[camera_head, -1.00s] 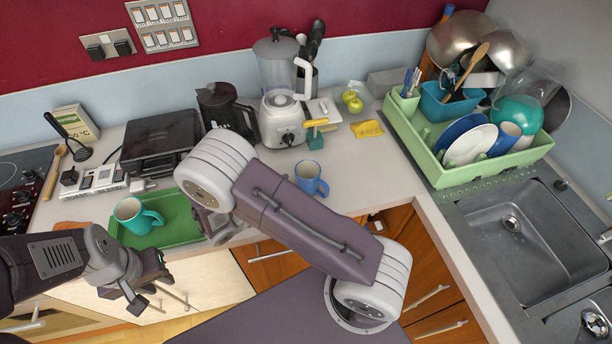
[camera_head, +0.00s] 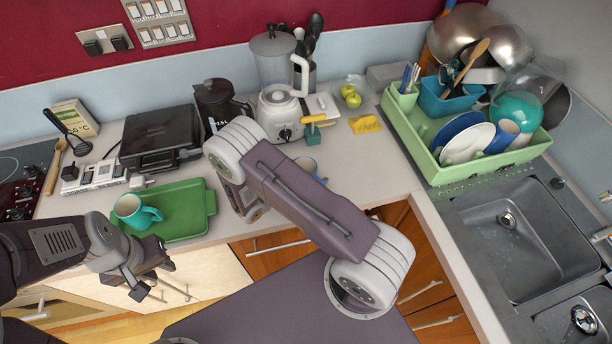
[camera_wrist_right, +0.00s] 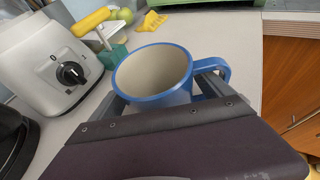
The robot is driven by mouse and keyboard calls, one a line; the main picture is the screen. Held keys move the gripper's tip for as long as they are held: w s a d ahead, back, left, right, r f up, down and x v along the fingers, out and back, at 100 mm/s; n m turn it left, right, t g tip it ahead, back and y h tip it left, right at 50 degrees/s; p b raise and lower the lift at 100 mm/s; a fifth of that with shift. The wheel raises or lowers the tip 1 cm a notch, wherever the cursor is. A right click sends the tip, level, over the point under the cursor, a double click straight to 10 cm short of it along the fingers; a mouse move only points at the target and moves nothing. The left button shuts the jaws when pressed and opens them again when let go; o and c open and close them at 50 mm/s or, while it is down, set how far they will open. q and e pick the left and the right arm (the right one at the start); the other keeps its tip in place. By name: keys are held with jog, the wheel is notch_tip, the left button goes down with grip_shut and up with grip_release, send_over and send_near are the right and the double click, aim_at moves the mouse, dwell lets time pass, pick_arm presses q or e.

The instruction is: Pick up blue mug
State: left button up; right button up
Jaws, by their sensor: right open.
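The blue mug (camera_wrist_right: 150,72) with a pale inside stands upright on the counter in the right wrist view, its handle to the right. In the head view the mug (camera_head: 309,167) is partly hidden behind my right arm. My right gripper (camera_wrist_right: 165,92) is open, with one finger at each side of the mug; whether they touch it is hidden. My left gripper (camera_head: 152,278) is open and empty in front of the green tray, away from the blue mug.
A blender (camera_head: 280,90) and a small teal-based yellow-handled tool (camera_head: 312,129) stand behind the mug. A teal mug (camera_head: 134,211) sits on the green tray (camera_head: 188,215) at left. The dish rack (camera_head: 440,170) at right holds plates and another blue mug (camera_head: 504,133).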

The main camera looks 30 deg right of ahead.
aim_at(312, 163)
jog(key=shift+w+d+f, duration=0.1)
jog(key=shift+d+f, duration=0.05)
jog(key=shift+d, duration=0.05)
jog(key=shift+c, duration=0.9)
jog(key=c, duration=1.6)
jog(key=shift+r, duration=0.6)
notch_tip(312, 163, up, 3)
jog(key=shift+f+b, duration=0.1)
jog(key=shift+b, duration=0.35)
jog(key=s+r+p, duration=0.1)
jog(key=s+r, duration=0.1)
jog(key=s, duration=0.2)
jog(key=s+d+r+p, duration=0.1)
jog(key=s+r, duration=0.1)
jog(key=s, duration=0.1)
jog(key=s+r+p, duration=0.1)
jog(key=s+r, duration=0.2)
jog(key=s, duration=0.1)
jog(key=shift+s+d+r+p, duration=0.1)
jog(key=shift+s+d+p, duration=0.15)
jog(key=shift+s+p, duration=0.15)
